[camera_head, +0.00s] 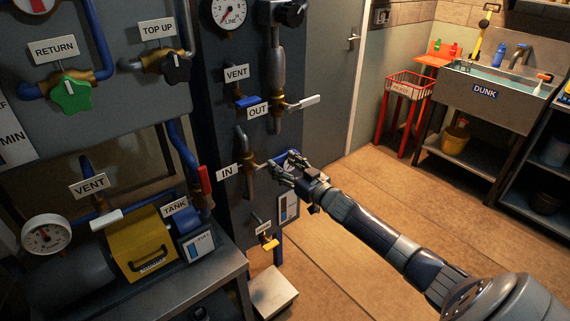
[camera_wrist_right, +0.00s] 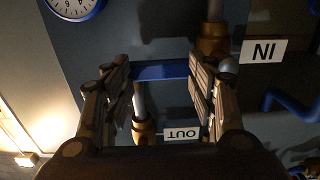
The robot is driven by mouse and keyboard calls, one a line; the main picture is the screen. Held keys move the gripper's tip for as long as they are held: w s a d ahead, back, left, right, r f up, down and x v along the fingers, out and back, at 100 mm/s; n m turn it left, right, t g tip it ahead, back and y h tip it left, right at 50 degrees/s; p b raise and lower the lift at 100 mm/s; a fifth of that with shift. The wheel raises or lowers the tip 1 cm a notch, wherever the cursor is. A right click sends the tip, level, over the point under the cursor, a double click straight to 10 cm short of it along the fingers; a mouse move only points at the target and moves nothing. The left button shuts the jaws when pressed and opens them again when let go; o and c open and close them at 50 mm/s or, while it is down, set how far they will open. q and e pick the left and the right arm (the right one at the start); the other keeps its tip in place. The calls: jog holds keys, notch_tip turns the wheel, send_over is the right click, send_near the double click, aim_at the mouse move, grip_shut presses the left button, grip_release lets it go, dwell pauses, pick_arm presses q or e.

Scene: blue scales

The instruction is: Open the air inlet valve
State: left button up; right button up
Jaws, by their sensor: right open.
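The valve beside the IN label (camera_head: 228,171) has a brass body (camera_head: 249,168) on a vertical pipe of the dark panel. In the right wrist view the label shows upside down (camera_wrist_right: 264,50). A blue lever (camera_wrist_right: 160,72) runs sideways from near that valve and lies across the gap between my right fingers. My right gripper (camera_head: 279,169) is open in front of the panel, just right of the valve. The lever shows between the two fingers; I cannot tell whether they touch it. In the head view the fingers largely hide it. My left gripper is not in view.
Above is the OUT valve with a white lever (camera_head: 302,102) and a VENT valve with a blue handle (camera_head: 246,102). A blue-rimmed gauge (camera_wrist_right: 73,8) is close by. A yellow-handled valve (camera_head: 268,243) is below. Floor to the right (camera_head: 375,190) is clear.

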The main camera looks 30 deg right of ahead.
jog(key=shift+d+r, duration=0.15)
jog(key=shift+r, duration=0.3)
grip_shut()
jog(key=shift+w, duration=0.2)
